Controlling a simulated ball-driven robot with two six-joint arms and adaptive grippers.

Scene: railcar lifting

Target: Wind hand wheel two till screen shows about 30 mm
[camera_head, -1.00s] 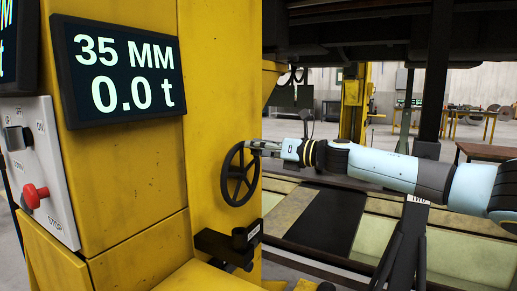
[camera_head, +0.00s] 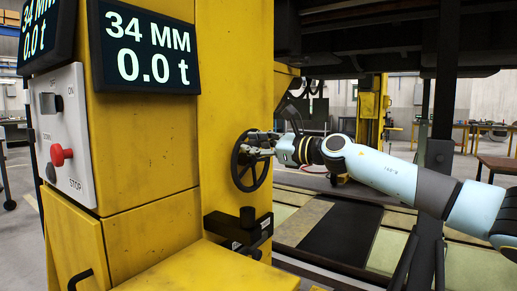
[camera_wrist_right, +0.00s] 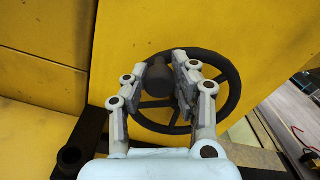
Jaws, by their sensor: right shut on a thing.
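The black spoked hand wheel (camera_head: 235,170) stands on the yellow column's face in the head view. It also shows in the right wrist view (camera_wrist_right: 235,95). My right gripper (camera_head: 258,146) reaches it from the right, at its upper part. In the wrist view my right gripper (camera_wrist_right: 170,75) has its fingers on either side of the wheel's dark round handle (camera_wrist_right: 158,73) and is shut on it. The screen (camera_head: 148,48) above left reads 34 MM and 0.0 t. Any number label on the wheel is not visible. My left gripper is not in view.
A grey control box (camera_head: 65,135) with a red stop button sits on the column's left side. A second screen (camera_head: 40,35) is partly cut off. A black bracket (camera_head: 238,230) juts out below the wheel. The dark railcar underside (camera_head: 370,45) hangs above my right arm.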

